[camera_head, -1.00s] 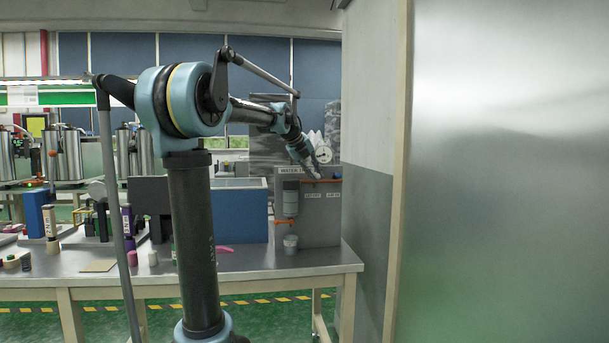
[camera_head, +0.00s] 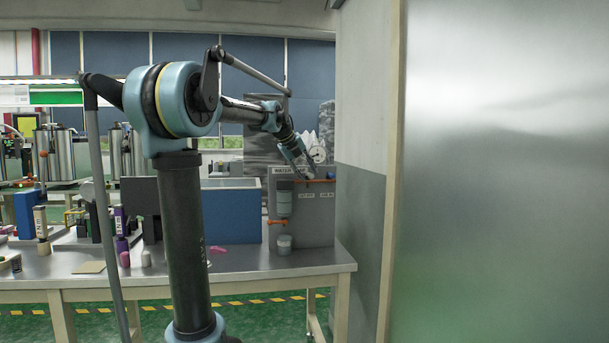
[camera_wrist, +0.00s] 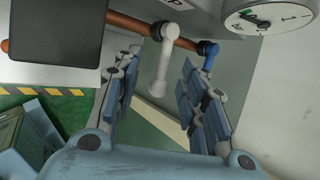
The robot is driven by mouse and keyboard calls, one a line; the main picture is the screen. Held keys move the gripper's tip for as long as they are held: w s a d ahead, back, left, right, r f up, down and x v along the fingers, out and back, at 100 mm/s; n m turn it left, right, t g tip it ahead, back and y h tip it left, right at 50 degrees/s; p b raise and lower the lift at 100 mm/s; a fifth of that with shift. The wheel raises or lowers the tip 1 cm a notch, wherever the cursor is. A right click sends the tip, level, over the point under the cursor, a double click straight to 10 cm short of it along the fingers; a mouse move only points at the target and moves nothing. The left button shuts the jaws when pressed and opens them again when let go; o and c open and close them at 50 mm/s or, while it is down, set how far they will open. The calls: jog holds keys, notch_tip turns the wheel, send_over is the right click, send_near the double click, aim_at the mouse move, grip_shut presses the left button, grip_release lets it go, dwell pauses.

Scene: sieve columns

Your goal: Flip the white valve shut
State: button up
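The white valve (camera_wrist: 165,58) shows in the wrist view as a white lever on a brown pipe (camera_wrist: 130,26). Its handle points down in the picture, across the pipe's line. My gripper (camera_wrist: 160,78) is open, with one blue-padded finger on each side of the handle. I see gaps between the handle and both fingers; depth is hard to judge. In the head view my gripper (camera_head: 307,168) is at the top of the grey water panel (camera_head: 313,225), near the pipe. The white valve cannot be made out there.
A blue valve (camera_wrist: 208,55) sits on the same pipe, close by my right finger. A round dial (camera_wrist: 268,15) is at upper right, and a dark box (camera_wrist: 58,30) at upper left. A cup (camera_head: 284,244) stands below the panel's orange tap (camera_head: 277,222).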

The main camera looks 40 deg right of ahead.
jog(key=w+v, duration=0.1)
jog(key=v, duration=1)
jog(key=shift+s+r, duration=0.15)
jog(key=shift+s, duration=0.25)
jog(key=s+a+f+n+t+y, duration=0.1)
jog(key=a+f+n+y, duration=0.1)
jog(key=a+f+n, duration=1)
jog(key=s+a+f+n+t+y, duration=0.15)
jog(key=a+f+n, duration=0.65)
jog(key=a, duration=0.8)
jog(key=s+a+f+n+y, duration=0.1)
jog(key=s+a+f+n, duration=0.4)
jog(key=a+f+n, duration=0.1)
jog(key=s+a+f+n+g+y, duration=0.1)
jog(key=s+a+f+n, duration=0.4)
jog(key=f, duration=0.6)
jog(key=s+a+f+n+y, duration=0.2)
jog(key=s+a+f+n, duration=0.2)
jog(key=a+f+n, duration=0.4)
jog(key=shift+s+a+f+n, duration=0.35)
jog(key=shift+s+f+n, duration=0.05)
jog(key=shift+n, duration=0.4)
jog(key=shift+g+y, duration=0.25)
